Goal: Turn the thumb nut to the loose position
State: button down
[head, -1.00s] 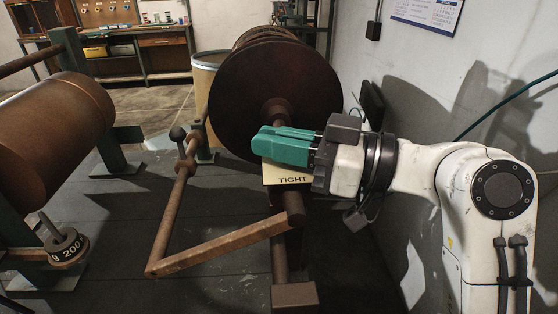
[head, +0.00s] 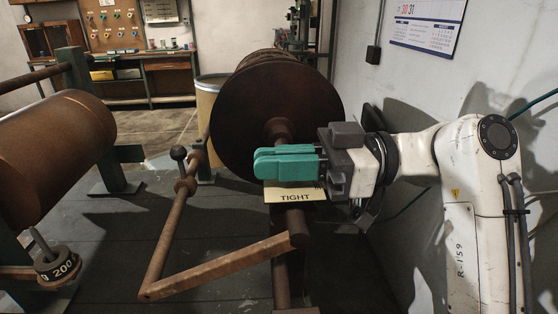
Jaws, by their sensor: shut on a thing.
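My gripper (head: 262,163) comes in from the right, with its two teal fingers side by side in front of the big brown reel. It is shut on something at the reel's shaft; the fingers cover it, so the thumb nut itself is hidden. A cream plate (head: 296,195) reading "TIGHT" shows just below the fingers. The big reel (head: 275,105) with its round flange stands behind, and its hub (head: 277,130) shows above the fingers.
A rusty bent bar (head: 215,268) with a ball-ended lever (head: 179,153) stands in front of the reel. A brown roll (head: 50,155) and a dial marked 200 (head: 65,267) are at left. A wall (head: 400,85) is close on the right. A drum (head: 208,100) stands behind.

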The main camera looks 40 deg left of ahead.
jog(key=shift+s+f, duration=0.1)
jog(key=shift+f, duration=0.3)
jog(key=c, duration=1.3)
grip_release()
jog(key=shift+a, duration=0.1)
jog(key=shift+o, duration=0.3)
jog(key=shift+r, duration=0.1)
jog(key=v, duration=1.1)
